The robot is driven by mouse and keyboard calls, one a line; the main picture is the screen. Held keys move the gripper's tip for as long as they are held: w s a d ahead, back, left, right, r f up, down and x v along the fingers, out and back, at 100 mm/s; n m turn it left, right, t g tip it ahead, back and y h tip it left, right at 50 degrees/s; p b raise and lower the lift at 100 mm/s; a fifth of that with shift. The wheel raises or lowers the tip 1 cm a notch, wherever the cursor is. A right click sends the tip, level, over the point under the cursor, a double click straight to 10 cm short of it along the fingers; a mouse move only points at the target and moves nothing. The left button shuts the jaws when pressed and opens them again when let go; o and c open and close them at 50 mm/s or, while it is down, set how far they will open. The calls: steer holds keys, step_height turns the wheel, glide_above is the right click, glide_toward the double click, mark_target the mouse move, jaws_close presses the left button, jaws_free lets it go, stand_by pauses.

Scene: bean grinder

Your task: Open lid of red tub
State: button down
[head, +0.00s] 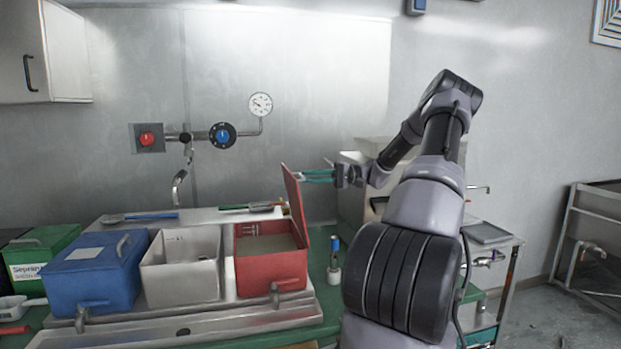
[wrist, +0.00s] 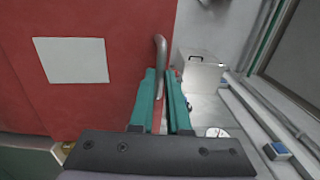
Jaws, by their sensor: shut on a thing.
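The red tub (head: 262,272) stands on the steel bench, with greyish contents showing inside. Its red lid (head: 294,203) is hinged up at the tub's right side and stands nearly upright, tilted slightly left at the top. In the wrist view the lid (wrist: 60,108) fills the left side, with a white label and a metal handle (wrist: 160,55). My gripper (head: 303,176) reaches the lid from the right at its upper part. Its teal fingers (wrist: 163,78) are close together around the handle's lower end. The exact contact is partly hidden by the fingers.
A white open tub (head: 182,265) and a closed blue tub (head: 94,275) stand left of the red tub. A green tub (head: 40,255) is further left. A small bottle (head: 334,262) stands just right of the red tub. A tap and gauge (head: 261,104) are on the wall behind.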

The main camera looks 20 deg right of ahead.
steer(key=c, duration=0.9)
jaws_free()
steer(key=d, duration=0.3)
steer(key=s+d, duration=0.1)
steer(key=d, duration=0.3)
steer(key=s+d, duration=0.1)
steer(key=d, duration=0.2)
steer(key=shift+d+f, duration=0.15)
steer(key=shift+d, duration=0.15)
steer(key=shift+d, duration=0.1)
